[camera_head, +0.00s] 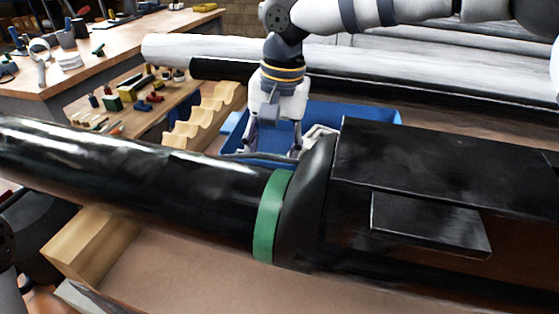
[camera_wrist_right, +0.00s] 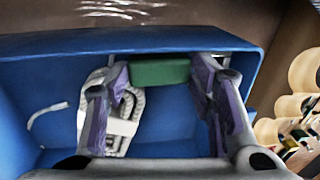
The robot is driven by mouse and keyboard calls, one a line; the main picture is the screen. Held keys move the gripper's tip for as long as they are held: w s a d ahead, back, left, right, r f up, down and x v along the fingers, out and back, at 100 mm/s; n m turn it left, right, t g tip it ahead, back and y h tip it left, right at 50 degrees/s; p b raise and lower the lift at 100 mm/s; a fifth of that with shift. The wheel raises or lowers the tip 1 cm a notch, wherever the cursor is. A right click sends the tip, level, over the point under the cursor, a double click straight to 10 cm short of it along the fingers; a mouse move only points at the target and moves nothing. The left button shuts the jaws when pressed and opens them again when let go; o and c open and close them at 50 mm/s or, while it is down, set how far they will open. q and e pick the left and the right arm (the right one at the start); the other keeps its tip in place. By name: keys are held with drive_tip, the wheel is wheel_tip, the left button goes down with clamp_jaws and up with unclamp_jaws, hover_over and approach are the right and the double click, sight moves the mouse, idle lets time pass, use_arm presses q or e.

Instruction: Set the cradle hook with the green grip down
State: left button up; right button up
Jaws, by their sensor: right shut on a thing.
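My right gripper (camera_head: 272,150) points down over the blue bin (camera_head: 352,112), just behind the black mast. In the right wrist view its two purple-padded fingers (camera_wrist_right: 163,75) are shut on the green grip (camera_wrist_right: 160,71) of the cradle hook. The grip lies crosswise between the pads, and the blue bin (camera_wrist_right: 225,38) lies below and around it. The hook's other parts cannot be made out for sure. In the head view the mast and the fingers hide the grip. My left gripper is not in view.
The black mast (camera_head: 130,180) with a green band (camera_head: 268,215) and a dark flange crosses in front. A pale grey item (camera_wrist_right: 122,125) lies in the bin. A scalloped wooden rack (camera_head: 205,118) stands left of the bin, with a cluttered workbench (camera_head: 120,50) behind.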

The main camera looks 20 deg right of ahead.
sight(274, 157)
drive_tip(key=shift+f, duration=1.35)
drive_tip(key=shift+f, duration=0.55)
drive_tip(key=o, duration=1.3)
drive_tip(key=shift+r, duration=0.15)
drive_tip(key=r, duration=0.4)
drive_tip(key=d+r, duration=0.1)
drive_tip(key=r, duration=0.7)
drive_tip(key=shift+s+d+r, duration=0.15)
drive_tip(key=shift+s+r, duration=0.15)
drive_tip(key=shift+r, duration=0.1)
